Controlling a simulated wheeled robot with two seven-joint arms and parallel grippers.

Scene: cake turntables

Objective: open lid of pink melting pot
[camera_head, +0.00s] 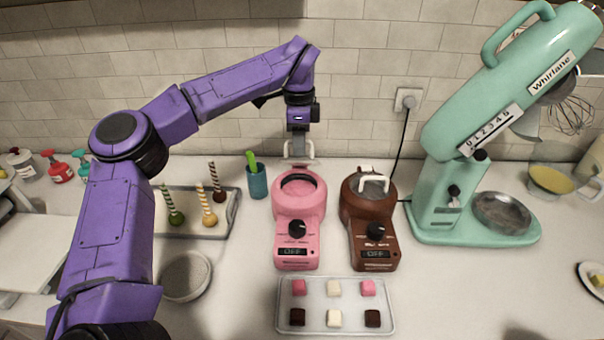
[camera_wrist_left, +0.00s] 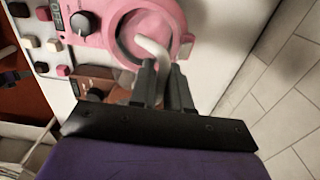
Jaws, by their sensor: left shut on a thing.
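The pink melting pot (camera_head: 299,220) stands on the counter, its dial in front and its display reading OFF. Its round top shows a dark crescent inside the pink rim, with no handle across it. My left gripper (camera_head: 298,155) is above the pot's back edge, pointing down. In the left wrist view, my left gripper (camera_wrist_left: 163,75) is shut on the pale bent lid handle (camera_wrist_left: 151,48), beside the pink round rim (camera_wrist_left: 183,22). The lid seems raised at the back, but its exact tilt is hard to tell. My right gripper is not in view.
A brown melting pot (camera_head: 368,222) with its lid down stands close on the right. A tray of small cubes (camera_head: 315,317) lies in front. A blue cup (camera_head: 257,184) and a tray of striped sticks (camera_head: 233,219) are left. A mint stand mixer (camera_head: 440,200) is right; the tiled wall is behind.

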